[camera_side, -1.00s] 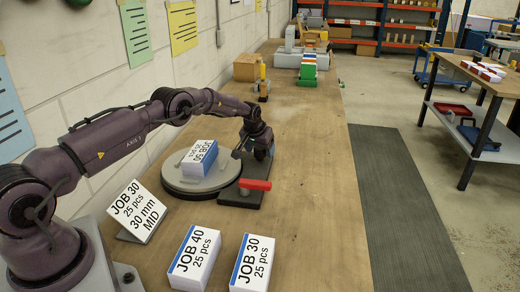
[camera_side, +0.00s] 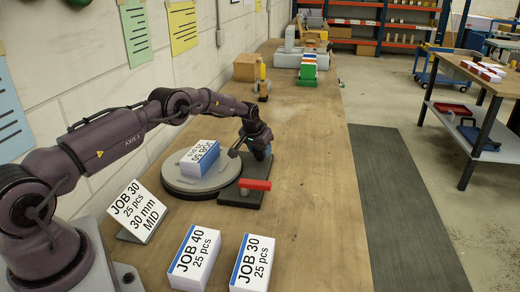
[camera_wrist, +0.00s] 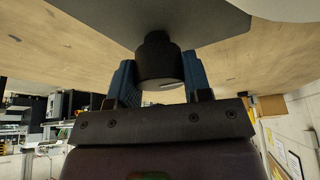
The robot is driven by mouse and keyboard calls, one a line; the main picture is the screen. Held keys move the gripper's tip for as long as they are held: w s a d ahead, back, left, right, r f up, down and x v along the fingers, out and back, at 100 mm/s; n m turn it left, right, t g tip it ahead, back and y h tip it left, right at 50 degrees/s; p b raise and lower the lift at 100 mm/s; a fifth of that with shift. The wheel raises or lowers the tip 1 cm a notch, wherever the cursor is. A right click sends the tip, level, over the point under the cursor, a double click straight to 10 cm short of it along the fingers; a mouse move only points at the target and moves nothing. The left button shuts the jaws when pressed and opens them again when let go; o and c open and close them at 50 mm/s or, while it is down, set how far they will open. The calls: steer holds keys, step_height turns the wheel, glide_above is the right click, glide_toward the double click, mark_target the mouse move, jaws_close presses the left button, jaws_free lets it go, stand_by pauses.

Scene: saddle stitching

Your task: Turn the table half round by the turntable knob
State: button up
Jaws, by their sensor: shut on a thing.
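The round grey turntable (camera_side: 182,187) stands on the bench, with a white and blue block of sheets marked JOB 50 (camera_side: 205,153) on it. Beside it on the right is a dark base plate (camera_side: 233,200) with a red lever (camera_side: 255,184). My gripper (camera_side: 259,153) is low at the back of this plate. In the wrist view its blue fingers sit on either side of the dark round turntable knob (camera_wrist: 158,62) and are shut on it. In the side view the gripper hides the knob.
A job sign (camera_side: 137,211) stands in front of the turntable. The JOB 40 stack (camera_side: 194,259) and JOB 30 stack (camera_side: 252,263) lie at the front. The wall is close on the left. The bench to the right is clear.

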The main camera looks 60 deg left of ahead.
steer(key=m+h, duration=0.2)
steer(key=m, duration=0.4)
stand_by(0.3)
steer(key=shift+m, duration=0.3)
steer(key=o, duration=0.9)
steer(key=shift+o, duration=0.2)
steer(key=v, duration=1.3)
steer(key=shift+a, duration=0.25)
steer(key=shift+s, duration=0.1)
